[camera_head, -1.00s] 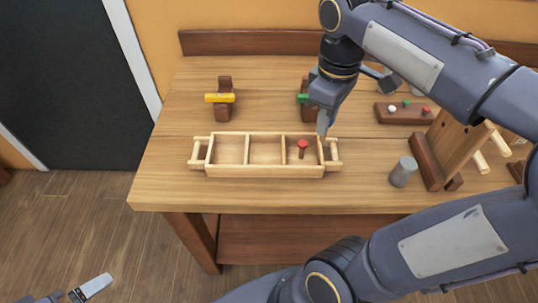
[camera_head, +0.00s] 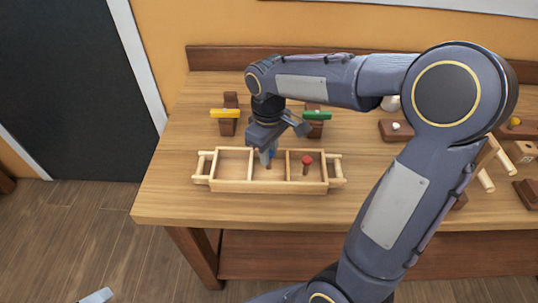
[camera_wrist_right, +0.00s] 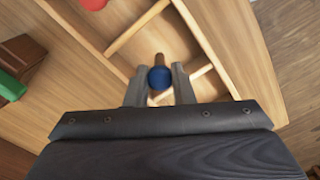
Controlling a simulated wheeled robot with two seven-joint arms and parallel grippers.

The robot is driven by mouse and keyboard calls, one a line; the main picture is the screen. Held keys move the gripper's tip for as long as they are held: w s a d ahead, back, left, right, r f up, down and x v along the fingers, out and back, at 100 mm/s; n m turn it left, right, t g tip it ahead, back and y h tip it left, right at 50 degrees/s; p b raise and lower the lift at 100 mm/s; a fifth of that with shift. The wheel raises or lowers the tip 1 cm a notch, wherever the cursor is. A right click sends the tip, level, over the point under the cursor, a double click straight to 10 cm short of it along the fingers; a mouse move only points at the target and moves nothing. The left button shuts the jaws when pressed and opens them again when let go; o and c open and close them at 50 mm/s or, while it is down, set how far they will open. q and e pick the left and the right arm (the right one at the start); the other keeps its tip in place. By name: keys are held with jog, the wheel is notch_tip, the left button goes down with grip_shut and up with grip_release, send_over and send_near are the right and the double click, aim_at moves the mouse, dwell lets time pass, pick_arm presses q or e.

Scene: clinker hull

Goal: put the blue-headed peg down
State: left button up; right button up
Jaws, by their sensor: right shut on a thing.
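The blue-headed peg (camera_wrist_right: 159,78) shows in the right wrist view between the fingers of my right gripper (camera_wrist_right: 160,90), its brown shaft pointing away from the camera. In the head view my right gripper (camera_head: 268,156) is over the middle compartment of the pale wooden tray (camera_head: 270,187), shut on the peg. The peg is mostly hidden there by the fingers; I cannot tell whether its tip touches the tray floor. A red-headed peg (camera_head: 307,160) stands in the tray's right compartment. A small part of my left gripper (camera_head: 98,296) shows at the bottom left edge.
Behind the tray, a yellow bar (camera_head: 225,113) and a green bar (camera_head: 317,115) rest on brown wooden stands. A dark block with a white knob (camera_head: 396,128) is farther right, partly hidden by my arm. The tabletop left of the tray is clear.

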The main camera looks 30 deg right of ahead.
jog(key=shift+f, duration=0.85)
jog(key=shift+f, duration=0.2)
jog(key=o, duration=0.9)
jog(key=shift+r, duration=0.15)
